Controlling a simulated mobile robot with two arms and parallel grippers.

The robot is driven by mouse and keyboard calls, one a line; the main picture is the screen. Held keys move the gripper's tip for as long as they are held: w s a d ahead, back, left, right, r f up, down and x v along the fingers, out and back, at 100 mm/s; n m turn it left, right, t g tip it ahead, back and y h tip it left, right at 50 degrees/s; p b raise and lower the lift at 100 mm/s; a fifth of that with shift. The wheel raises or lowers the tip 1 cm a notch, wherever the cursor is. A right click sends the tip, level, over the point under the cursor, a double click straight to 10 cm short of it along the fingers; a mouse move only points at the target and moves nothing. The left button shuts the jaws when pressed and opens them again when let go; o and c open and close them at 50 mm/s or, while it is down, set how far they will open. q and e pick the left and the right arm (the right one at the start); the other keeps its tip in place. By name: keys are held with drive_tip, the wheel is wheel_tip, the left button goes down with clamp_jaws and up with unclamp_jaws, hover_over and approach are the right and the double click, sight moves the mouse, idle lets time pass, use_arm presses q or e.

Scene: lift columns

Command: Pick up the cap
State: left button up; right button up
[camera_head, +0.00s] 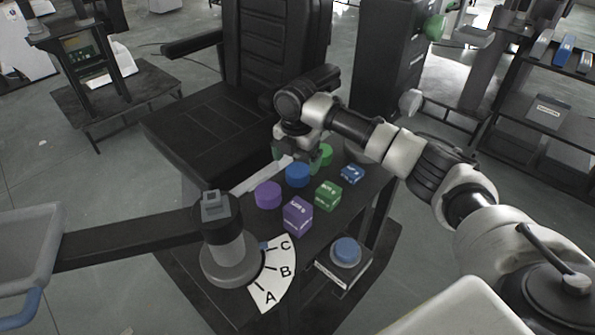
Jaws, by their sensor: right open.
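My right gripper (303,158) is open and hangs over the far end of a small dark table (309,234). Several round cap-like pieces lie on this table: a purple one (268,195), a blue one (298,175) and a green one (325,154). The green one is right beside the gripper and partly hidden by it. The blue one is just below the gripper in the picture. I cannot tell which of these is the cap, or whether the fingers touch one. My left gripper is not in view.
A purple cube (298,215), a green cube (328,196) and a blue block (351,174) stand near the round pieces. A grey knob (228,262) sits by an A-B-C dial (273,285). A blue button (345,250) is at the front. A black chair (215,125) stands behind.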

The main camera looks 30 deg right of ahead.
sight(298, 169)
drive_tip(key=f, duration=0.3)
drive_tip(key=shift+s+f, duration=0.3)
drive_tip(key=shift+f, duration=0.35)
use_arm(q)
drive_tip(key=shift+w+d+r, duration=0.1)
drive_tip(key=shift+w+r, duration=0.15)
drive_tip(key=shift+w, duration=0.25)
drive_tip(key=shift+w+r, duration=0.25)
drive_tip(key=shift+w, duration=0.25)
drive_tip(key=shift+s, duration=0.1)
use_arm(e)
drive_tip(key=shift+c, duration=0.3)
drive_tip(key=shift+c, duration=1.2)
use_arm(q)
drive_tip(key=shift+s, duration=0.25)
use_arm(e)
drive_tip(key=c, duration=0.7)
